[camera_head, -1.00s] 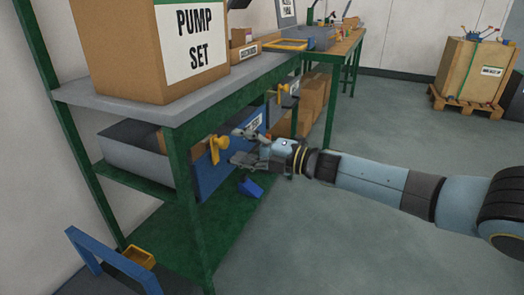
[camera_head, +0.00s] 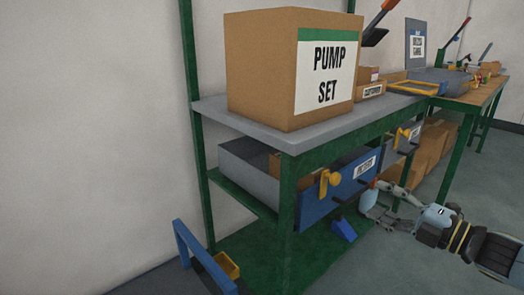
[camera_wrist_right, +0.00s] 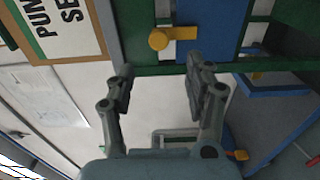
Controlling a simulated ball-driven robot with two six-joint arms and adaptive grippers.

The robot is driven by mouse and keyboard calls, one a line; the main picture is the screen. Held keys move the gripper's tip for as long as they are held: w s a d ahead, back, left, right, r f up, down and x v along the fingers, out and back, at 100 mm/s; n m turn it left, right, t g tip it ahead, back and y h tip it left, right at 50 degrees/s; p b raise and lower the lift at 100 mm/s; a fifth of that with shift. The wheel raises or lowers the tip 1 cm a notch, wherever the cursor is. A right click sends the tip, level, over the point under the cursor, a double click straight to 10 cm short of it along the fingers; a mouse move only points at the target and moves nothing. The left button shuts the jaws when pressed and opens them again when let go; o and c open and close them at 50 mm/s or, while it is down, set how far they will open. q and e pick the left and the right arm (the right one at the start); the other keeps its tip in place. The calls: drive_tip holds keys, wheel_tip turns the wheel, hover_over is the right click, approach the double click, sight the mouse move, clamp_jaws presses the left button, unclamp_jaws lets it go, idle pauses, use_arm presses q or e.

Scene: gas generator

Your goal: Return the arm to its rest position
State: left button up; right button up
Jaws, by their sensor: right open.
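My right gripper (camera_head: 370,200) is at the lower right of the head view, by the right end of the blue drawer front (camera_head: 338,198). Its jaws are open, and I see nothing held in them. In the right wrist view, the two fingers (camera_wrist_right: 160,68) are spread apart, with the yellow latch (camera_wrist_right: 172,38) and the blue front beyond them. My right arm (camera_head: 463,240) runs out of the head view at the lower right. My left gripper is not in view.
A green-framed bench (camera_head: 284,200) carries a PUMP SET carton (camera_head: 262,72) on its grey top. A small blue bin (camera_head: 344,229) sits on the lower shelf. Brown cartons (camera_head: 432,145) stand behind my gripper. Grey floor (camera_head: 395,268) is open in front of the bench.

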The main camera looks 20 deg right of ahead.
drive_tip(key=s+a+f+m+g+h+p, duration=0.1)
drive_tip(key=s+f+m+g+h, duration=0.1)
drive_tip(key=s+f+m, duration=0.5)
drive_tip(key=s+a+f+m+g+h+p, duration=0.1)
drive_tip(key=s+f+g+h, duration=0.15)
drive_tip(key=s+f, duration=0.65)
drive_tip(key=s+a+f+m+g+h+p, duration=0.1)
drive_tip(key=s+f+m+g+h, duration=0.3)
drive_tip(key=f, duration=0.8)
drive_tip(key=s+a+f+m+g, duration=0.2)
drive_tip(key=s+f+m, duration=0.1)
drive_tip(key=s, duration=0.6)
drive_tip(key=s+a+f+m+g, duration=0.2)
drive_tip(key=s+f, duration=0.3)
drive_tip(key=s, duration=0.4)
drive_tip(key=s+a+f+m+g, duration=0.3)
drive_tip(key=s+f+m+g, duration=0.1)
drive_tip(key=s, duration=0.5)
drive_tip(key=shift+s+f+m+y, duration=0.4)
drive_tip(key=shift+f+y, duration=0.05)
